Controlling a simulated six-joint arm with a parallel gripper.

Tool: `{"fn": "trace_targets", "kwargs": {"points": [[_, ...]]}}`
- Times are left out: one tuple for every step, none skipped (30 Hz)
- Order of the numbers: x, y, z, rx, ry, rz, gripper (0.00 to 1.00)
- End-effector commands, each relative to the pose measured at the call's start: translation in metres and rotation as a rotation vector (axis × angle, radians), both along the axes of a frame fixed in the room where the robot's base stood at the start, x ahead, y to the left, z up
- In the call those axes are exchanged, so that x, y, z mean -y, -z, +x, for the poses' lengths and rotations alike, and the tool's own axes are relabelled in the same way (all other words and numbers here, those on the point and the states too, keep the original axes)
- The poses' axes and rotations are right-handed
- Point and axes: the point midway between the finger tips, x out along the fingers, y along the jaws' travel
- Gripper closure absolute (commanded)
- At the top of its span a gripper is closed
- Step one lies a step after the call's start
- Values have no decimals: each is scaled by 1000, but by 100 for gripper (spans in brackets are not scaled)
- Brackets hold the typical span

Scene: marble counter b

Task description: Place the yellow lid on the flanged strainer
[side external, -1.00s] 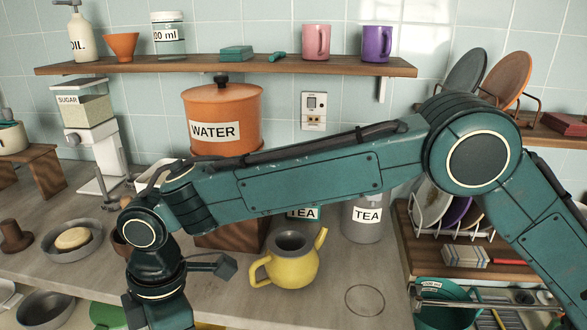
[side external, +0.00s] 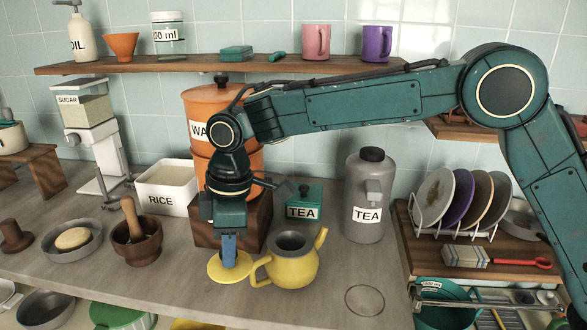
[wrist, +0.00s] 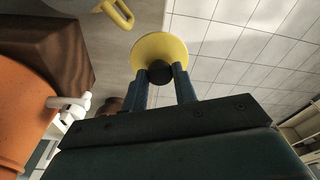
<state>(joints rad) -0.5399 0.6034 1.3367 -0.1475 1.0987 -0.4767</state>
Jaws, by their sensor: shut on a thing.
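The yellow lid (side external: 222,267) is a flat disc held roughly level just left of the yellow teapot (side external: 287,267). My gripper (side external: 229,252) points down and is shut on the lid's dark knob. In the wrist view the lid (wrist: 172,46) shows beyond the two blue fingers, with the dark knob (wrist: 160,74) between them. The teapot stands on the counter, handle to the left and spout to the right. A grey round piece (side external: 291,242), which looks like the flanged strainer, sits in its open top. Part of the teapot shows in the wrist view (wrist: 124,15).
The orange water dispenser (side external: 191,105) on its brown block (side external: 258,225) stands behind the gripper. A green tea box (side external: 303,199) and grey tea canister (side external: 364,215) stand behind the teapot. The mortar (side external: 138,250) is to the left.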

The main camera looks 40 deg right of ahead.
Motion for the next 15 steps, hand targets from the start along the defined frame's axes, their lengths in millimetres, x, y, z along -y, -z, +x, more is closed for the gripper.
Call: {"fn": "trace_targets", "kwargs": {"points": [[21,-8,7,2,58,1,96],[31,-12,10,2,88,0,96],[45,-16,13,1,128,1,96],[55,-20,15,2,158,1,96],[66,-23,17,1,186,1,96],[78,-27,19,2,224,1,96],[87,-30,21,2,250,2,96],[96,-33,21,1,274,1,96],[106,-36,23,1,304,1,96],[113,-38,23,1,326,2,96],[120,-40,24,1,344,1,96],[127,-42,24,0,366,2,96],[132,-44,24,0,381,1,96],[136,-45,24,0,394,1,96],[140,-47,24,0,407,1,96]]}}
